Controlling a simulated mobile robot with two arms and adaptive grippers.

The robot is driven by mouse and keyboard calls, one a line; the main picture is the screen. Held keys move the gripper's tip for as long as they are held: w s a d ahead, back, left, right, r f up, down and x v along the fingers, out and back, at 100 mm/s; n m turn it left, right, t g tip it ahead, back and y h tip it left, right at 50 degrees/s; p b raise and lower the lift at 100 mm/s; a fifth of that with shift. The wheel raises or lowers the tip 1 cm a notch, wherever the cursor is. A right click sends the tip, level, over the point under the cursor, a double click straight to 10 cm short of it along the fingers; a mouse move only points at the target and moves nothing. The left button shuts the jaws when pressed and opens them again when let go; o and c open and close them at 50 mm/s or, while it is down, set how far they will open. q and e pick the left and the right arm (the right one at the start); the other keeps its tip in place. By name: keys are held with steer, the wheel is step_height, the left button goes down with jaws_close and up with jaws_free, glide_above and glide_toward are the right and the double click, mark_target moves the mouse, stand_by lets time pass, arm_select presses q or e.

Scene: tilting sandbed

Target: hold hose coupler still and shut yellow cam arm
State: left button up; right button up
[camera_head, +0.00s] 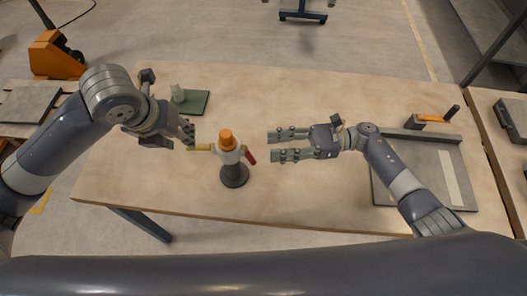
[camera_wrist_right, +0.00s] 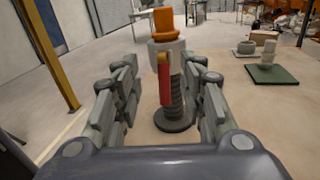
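The hose coupler (camera_head: 229,156) is a pale grey body with an orange top (camera_head: 227,139), upright on a dark ribbed stand (camera_head: 234,176). Its yellow cam arm (camera_head: 202,147) sticks out to the left, roughly level. Its red cam arm (camera_head: 249,157) hangs down close to the right side. My left gripper (camera_head: 190,143) is at the outer end of the yellow arm; its finger opening is unclear. My right gripper (camera_head: 270,147) is open and empty, right of the coupler, pointing at it. In the right wrist view the coupler (camera_wrist_right: 176,52) and red arm (camera_wrist_right: 164,80) appear between the spread fingers.
A green plate (camera_head: 191,103) with a pale fitting (camera_head: 178,92) lies behind my left gripper. A grey tray (camera_head: 419,186) and an orange-and-black tool (camera_head: 432,118) are at the right. The table (camera_head: 310,95) is clear behind and in front of my right gripper.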

glide_toward(252, 162)
steer(key=a, duration=0.1)
steer(key=a+f, duration=0.1)
steer(key=shift+w+a+f, duration=0.25)
steer(key=shift+w+a, duration=0.05)
steer(key=shift+w, duration=0.05)
steer(key=a, duration=0.7)
steer(key=shift+s+a, duration=0.2)
steer(key=shift+s, duration=0.05)
